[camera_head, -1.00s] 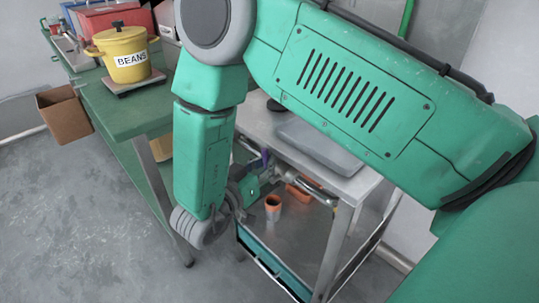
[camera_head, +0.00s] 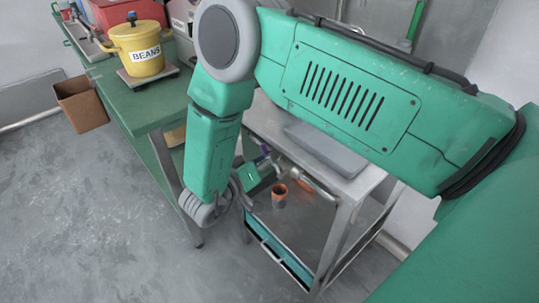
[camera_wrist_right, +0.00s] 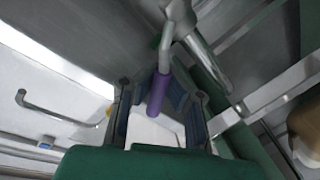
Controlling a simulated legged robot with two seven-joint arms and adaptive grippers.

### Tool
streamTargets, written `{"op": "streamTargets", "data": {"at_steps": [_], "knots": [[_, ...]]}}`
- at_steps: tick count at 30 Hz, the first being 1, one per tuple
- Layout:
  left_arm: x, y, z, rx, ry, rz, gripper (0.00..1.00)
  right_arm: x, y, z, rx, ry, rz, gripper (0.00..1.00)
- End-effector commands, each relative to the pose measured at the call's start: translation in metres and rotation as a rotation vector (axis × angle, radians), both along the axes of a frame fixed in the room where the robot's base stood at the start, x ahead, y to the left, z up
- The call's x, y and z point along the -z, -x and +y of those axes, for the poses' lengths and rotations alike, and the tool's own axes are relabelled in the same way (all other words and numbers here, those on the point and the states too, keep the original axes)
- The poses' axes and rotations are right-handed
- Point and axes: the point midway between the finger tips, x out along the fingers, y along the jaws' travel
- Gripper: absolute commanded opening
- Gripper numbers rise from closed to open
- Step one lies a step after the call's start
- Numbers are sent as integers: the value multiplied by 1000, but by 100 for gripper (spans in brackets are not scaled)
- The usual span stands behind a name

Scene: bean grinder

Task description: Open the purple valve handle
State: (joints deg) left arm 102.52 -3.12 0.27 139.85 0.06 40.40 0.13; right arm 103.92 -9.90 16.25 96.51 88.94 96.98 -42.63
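The purple valve handle (camera_wrist_right: 158,92) hangs from a bent grey metal lever in the right wrist view. It lies between the two spread fingers of my right gripper (camera_wrist_right: 158,108), with gaps visible on both sides. A small purple part of it also shows in the head view (camera_head: 265,149), under the metal cart's top. My right gripper (camera_head: 262,166) is beside it there, partly hidden by my own forearm. My left gripper is not in view.
A metal cart (camera_head: 360,187) has a grey tray (camera_head: 325,148) on top and an orange-rimmed cup (camera_head: 279,196) beneath. A green table (camera_head: 140,108) at the left holds a yellow BEANS pot (camera_head: 140,60). A brown bin (camera_head: 82,105) hangs beside it. Floor at the lower left is clear.

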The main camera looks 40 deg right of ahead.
Motion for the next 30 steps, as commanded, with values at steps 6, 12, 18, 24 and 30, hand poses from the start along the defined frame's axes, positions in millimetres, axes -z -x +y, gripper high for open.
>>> {"op": "streamTargets", "data": {"at_steps": [6,12,18,24,30], "knots": [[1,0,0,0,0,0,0,4,0,4,-8,-11,2,0],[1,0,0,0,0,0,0,3,0,3,-6,-8,1,33],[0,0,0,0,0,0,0,1,1,1,-3,-6,-1,33],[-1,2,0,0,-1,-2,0,0,2,10,-4,-5,-1,33],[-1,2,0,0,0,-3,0,-4,11,48,-6,-5,-2,33]]}}
